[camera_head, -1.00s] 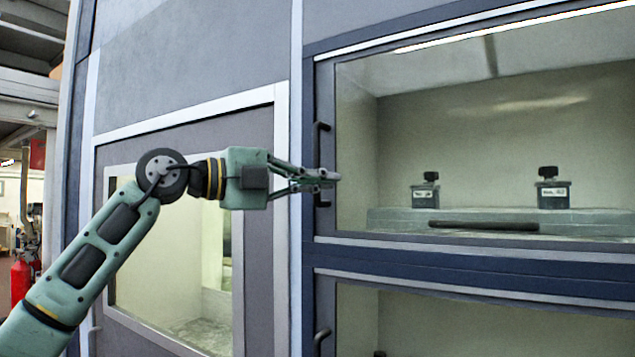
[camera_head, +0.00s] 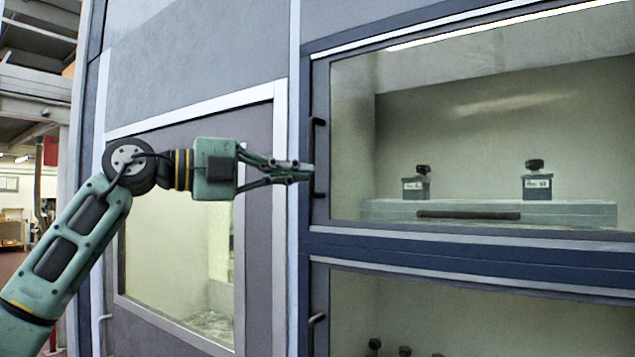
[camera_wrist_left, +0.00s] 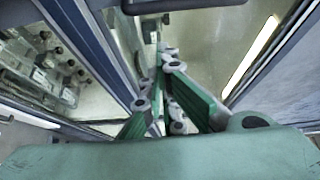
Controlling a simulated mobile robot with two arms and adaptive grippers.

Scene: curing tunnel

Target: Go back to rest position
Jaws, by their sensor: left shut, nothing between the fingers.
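My left gripper (camera_head: 306,171) comes in from the left in the head view. It is shut and empty, with its fingertips in front of the dark vertical handle (camera_head: 318,158) of the upper glass door (camera_head: 460,120). I cannot tell whether the fingertips touch the handle. The gripper's green fingers (camera_wrist_left: 170,85) also show in the left wrist view, with a dark handle bar (camera_wrist_left: 180,5) at its top edge. My right gripper is not in view.
Behind the upper door, two dark jars (camera_head: 416,184) (camera_head: 537,181) stand on a grey tray (camera_head: 590,213) with a dark bar at its front. A lower glass door (camera_head: 480,310) shows several dark knobs. A windowed panel (camera_head: 255,240) stands behind my arm. The left side opens onto the hall.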

